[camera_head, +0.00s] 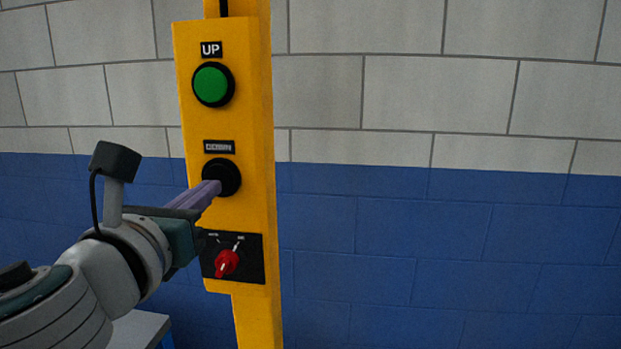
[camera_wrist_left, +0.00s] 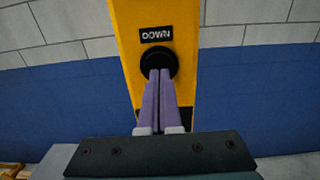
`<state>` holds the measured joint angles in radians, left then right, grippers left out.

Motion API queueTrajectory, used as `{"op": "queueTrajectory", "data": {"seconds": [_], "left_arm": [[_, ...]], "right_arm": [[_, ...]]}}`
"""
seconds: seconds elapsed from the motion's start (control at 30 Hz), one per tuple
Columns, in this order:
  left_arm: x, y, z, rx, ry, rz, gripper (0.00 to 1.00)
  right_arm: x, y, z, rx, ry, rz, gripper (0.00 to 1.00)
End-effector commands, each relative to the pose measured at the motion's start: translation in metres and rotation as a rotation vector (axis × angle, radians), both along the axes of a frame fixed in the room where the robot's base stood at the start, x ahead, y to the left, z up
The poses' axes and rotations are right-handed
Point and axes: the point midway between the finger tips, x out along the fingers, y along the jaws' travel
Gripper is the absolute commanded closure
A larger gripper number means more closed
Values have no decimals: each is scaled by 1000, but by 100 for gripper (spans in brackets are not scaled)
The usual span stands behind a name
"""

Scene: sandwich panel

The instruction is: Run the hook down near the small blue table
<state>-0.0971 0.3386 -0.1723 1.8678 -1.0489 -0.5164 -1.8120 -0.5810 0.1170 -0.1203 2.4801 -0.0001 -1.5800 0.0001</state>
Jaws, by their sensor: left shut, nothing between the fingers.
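A yellow control panel (camera_head: 188,120) stands upright on a yellow post. It has a green button (camera_head: 212,84) under an UP label and a black button (camera_head: 230,170) under a DOWN label. Below them is a red selector knob (camera_head: 227,262) on a black plate. My left gripper (camera_head: 216,186) is shut, with its purple fingertips at the black DOWN button. In the left wrist view the shut fingertips (camera_wrist_left: 160,72) overlap the DOWN button (camera_wrist_left: 147,60); whether it is pressed in I cannot tell. No hook shows. My right gripper is not in view.
A grey tabletop with a blue leg (camera_head: 140,328) shows at the lower left, partly behind my arm. A block wall (camera_head: 420,230), white above and blue below, is behind the panel. The space right of the panel is clear.

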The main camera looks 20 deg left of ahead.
Motion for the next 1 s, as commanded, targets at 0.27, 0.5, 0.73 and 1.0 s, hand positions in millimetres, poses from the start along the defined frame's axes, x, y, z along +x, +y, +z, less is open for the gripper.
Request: {"op": "queueTrajectory", "data": {"seconds": [0.27, 0.5, 0.73, 1.0], "left_arm": [[15, 4, 0, 0, 1, 0, 100], [15, 4, 0, 0, 1, 0, 100], [28, 7, 1, 2, 0, 1, 100], [28, 9, -1, -1, 2, 5, 100]], "right_arm": [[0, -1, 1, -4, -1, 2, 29], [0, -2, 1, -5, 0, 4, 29], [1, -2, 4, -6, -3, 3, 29], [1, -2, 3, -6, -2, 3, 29]]}}
